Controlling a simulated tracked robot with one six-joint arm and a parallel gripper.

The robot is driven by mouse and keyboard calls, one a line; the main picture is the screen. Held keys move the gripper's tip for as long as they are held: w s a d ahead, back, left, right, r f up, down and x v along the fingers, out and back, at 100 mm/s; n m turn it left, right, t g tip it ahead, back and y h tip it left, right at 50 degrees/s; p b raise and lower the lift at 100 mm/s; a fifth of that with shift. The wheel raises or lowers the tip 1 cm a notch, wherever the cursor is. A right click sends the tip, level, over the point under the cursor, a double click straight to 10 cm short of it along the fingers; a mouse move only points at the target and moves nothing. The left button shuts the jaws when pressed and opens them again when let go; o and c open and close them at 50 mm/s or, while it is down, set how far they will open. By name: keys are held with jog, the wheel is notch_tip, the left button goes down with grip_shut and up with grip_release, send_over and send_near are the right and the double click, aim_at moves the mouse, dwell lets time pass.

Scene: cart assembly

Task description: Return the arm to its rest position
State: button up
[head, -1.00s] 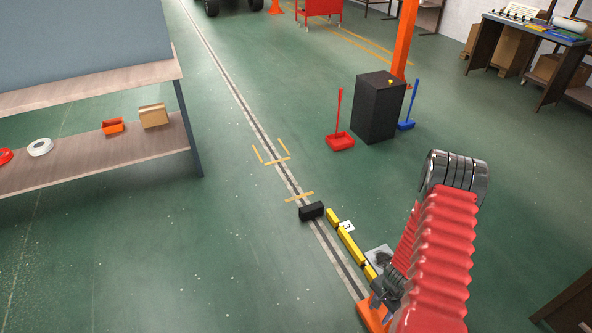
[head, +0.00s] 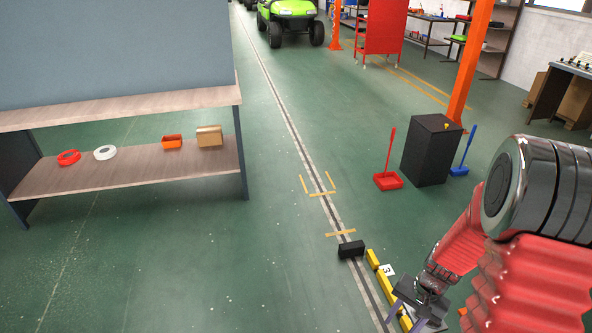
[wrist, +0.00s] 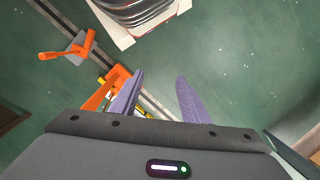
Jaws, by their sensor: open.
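My arm, with red ribbed sleeves and a dark metal joint, fills the lower right of the head view. It is bent, with the forearm pointing down toward the floor. My gripper (wrist: 158,98) shows in the wrist view with two purple fingers spread apart and nothing between them. In the head view its fingers (head: 408,308) are partly seen at the bottom edge, over the yellow floor blocks (head: 390,287).
A black block (head: 351,249) lies by the floor line. A black bin (head: 430,150) stands between a red dustpan (head: 388,180) and a blue one (head: 460,170). A shelf bench (head: 120,172) is at left. An orange part (wrist: 72,46) shows in the wrist view. Open green floor lies between.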

jog(key=s+a+r+n+t, duration=0.2)
jog(key=s+a+r, duration=0.1)
jog(key=r, duration=0.7)
jog(key=s+a+r+n+t+h, duration=0.1)
jog(key=a+r, duration=0.4)
jog(key=r, duration=0.6)
jog(key=s+a+r+n+t+h, duration=0.1)
jog(key=s+a+r+n+t, duration=0.2)
jog(key=s+r, duration=0.3)
notch_tip(320, 180, up, 6)
jog(key=shift+a+f+n, duration=0.25)
jog(key=shift+a+n, duration=0.6)
jog(key=shift+n, duration=0.05)
jog(key=shift+c, duration=0.3)
